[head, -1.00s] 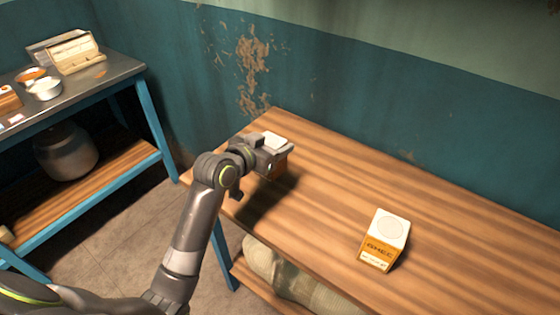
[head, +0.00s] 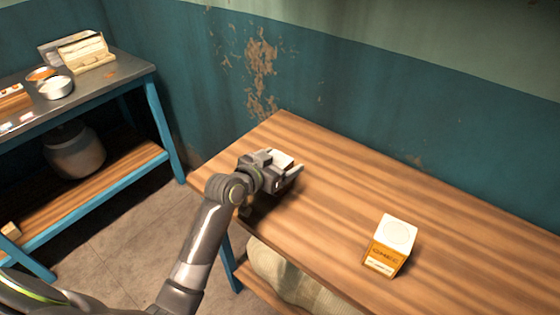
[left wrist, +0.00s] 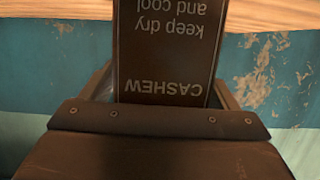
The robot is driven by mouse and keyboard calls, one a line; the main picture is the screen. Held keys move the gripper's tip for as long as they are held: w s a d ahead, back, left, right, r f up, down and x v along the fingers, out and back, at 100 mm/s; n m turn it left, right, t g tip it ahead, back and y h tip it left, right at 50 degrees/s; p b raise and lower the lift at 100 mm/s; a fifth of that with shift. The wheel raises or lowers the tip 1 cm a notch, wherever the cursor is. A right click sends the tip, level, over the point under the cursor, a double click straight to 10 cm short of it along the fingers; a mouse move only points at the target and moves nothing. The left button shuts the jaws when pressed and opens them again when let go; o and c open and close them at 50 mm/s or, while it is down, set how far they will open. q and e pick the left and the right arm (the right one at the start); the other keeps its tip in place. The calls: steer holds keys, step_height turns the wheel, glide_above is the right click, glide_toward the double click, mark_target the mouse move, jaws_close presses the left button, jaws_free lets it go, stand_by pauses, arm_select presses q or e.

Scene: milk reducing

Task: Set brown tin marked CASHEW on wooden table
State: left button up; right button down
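The brown tin marked CASHEW (left wrist: 165,50) fills the middle of the left wrist view, its lettering upside down there. It sits between the fingers of my left gripper (head: 286,168), which is shut on it. In the head view only a pale top (head: 282,158) of it shows; the gripper hides the rest. The gripper is low over the left end of the wooden table (head: 340,185). I cannot tell whether the tin's base touches the wood. My right gripper is out of view.
An orange-brown box with a white top (head: 392,243) stands on the table to the right. Bare wood lies between it and my gripper. A metal-topped bench (head: 115,75) with bowls stands at the left. A sack (head: 285,275) lies under the table.

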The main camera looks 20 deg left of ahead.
arm_select(q)
steer(key=shift+r, duration=0.2)
steer(key=v, duration=1.2)
stand_by(0.4)
